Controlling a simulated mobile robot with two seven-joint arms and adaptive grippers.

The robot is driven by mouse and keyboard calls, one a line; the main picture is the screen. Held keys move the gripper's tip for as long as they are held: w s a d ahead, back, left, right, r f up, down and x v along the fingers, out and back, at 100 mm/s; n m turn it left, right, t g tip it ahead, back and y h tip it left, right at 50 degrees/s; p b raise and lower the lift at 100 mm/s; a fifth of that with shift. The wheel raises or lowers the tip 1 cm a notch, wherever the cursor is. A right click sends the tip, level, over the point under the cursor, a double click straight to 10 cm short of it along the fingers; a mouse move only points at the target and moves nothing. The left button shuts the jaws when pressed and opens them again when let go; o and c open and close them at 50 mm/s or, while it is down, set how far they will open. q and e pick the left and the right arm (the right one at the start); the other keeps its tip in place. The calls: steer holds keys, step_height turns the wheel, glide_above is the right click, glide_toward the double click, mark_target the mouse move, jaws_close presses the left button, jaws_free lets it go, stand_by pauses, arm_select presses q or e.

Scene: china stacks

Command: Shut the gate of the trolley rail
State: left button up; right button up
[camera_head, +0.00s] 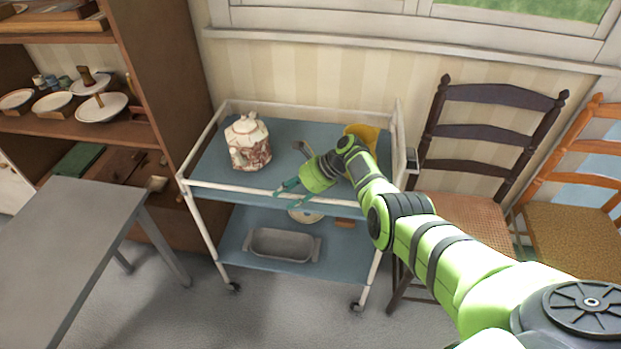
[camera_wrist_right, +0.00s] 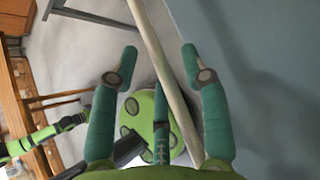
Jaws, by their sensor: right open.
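The trolley (camera_head: 224,187) has a blue top shelf with a white rail around it. A front rail bar (camera_head: 235,188) runs along its near side, but I cannot tell which part is the gate or how far it stands open. My right gripper (camera_head: 281,194) is open at this front bar, reaching in from the right. In the right wrist view, the white bar (camera_wrist_right: 157,52) passes between the spread fingers (camera_wrist_right: 160,58), with space on both sides. A green arm part shows at the left of that view; its gripper (camera_wrist_right: 78,121) is too small to read.
A patterned china jar (camera_head: 248,143) and a yellow vessel (camera_head: 364,136) stand on the top shelf. A grey metal tin (camera_head: 283,244) lies on the lower shelf. A dark chair (camera_head: 497,95) stands close on the right, a grey table (camera_head: 70,240) at the left.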

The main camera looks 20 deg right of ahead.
steer(key=v, duration=1)
steer(key=shift+s+d+r, duration=0.2)
steer(key=shift+d, duration=0.05)
steer(key=shift+f, duration=0.1)
